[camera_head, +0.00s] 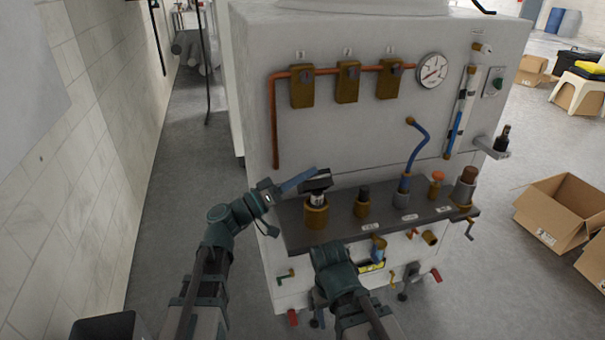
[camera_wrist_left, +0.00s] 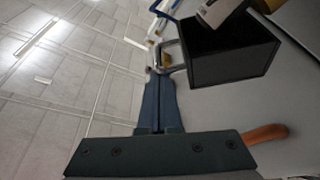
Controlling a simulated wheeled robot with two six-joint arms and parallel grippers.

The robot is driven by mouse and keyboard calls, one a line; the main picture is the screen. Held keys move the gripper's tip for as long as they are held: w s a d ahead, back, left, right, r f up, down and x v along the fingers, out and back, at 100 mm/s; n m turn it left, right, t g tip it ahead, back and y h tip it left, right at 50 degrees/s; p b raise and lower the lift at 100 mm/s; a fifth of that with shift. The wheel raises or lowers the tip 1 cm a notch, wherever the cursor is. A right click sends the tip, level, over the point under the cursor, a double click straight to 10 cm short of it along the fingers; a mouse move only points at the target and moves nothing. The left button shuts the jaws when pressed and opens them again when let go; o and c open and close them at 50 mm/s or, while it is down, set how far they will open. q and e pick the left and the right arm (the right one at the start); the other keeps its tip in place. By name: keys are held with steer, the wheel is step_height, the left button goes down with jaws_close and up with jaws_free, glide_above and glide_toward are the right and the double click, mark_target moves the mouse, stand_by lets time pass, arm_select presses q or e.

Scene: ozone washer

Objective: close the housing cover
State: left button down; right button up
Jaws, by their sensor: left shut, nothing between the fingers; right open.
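The housing cover (camera_head: 316,181) is a black, box-like part above the leftmost brass housing (camera_head: 315,215) on the dark shelf. It looks raised and tilted, with a pale part showing beneath it. My left gripper (camera_head: 312,176) is shut and empty, its blue fingers pointing right at the cover's left side; I cannot tell whether they touch. In the left wrist view the shut fingers (camera_wrist_left: 158,92) point up, with a black box-like part just to their right. My right gripper (camera_head: 338,268) is low in front of the shelf; its fingertips are mostly hidden by its wrist.
The dark shelf (camera_head: 345,232) carries several other fittings to the right, including a blue hose (camera_head: 418,142). A copper pipe (camera_head: 274,125) runs down the panel behind my left gripper. Valves and handles stick out below the shelf. An open cardboard box (camera_head: 562,208) lies on the right floor.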

arm_select(q)
steer(key=s+d+f+m+g+h+b, duration=0.1)
steer(key=s+f+m+g+h+b, duration=0.1)
steer(key=s+f+m+g+b, duration=0.2)
steer(key=shift+s+d+f+m+h+b, duration=0.35)
steer(key=shift+s+f+m+b, duration=0.4)
steer(key=shift+f+m+b, duration=2.05)
steer(key=shift+r+m+p, duration=0.6)
steer(key=shift+r+m, duration=0.1)
steer(key=shift+r, duration=0.2)
steer(key=shift+s+f, duration=0.1)
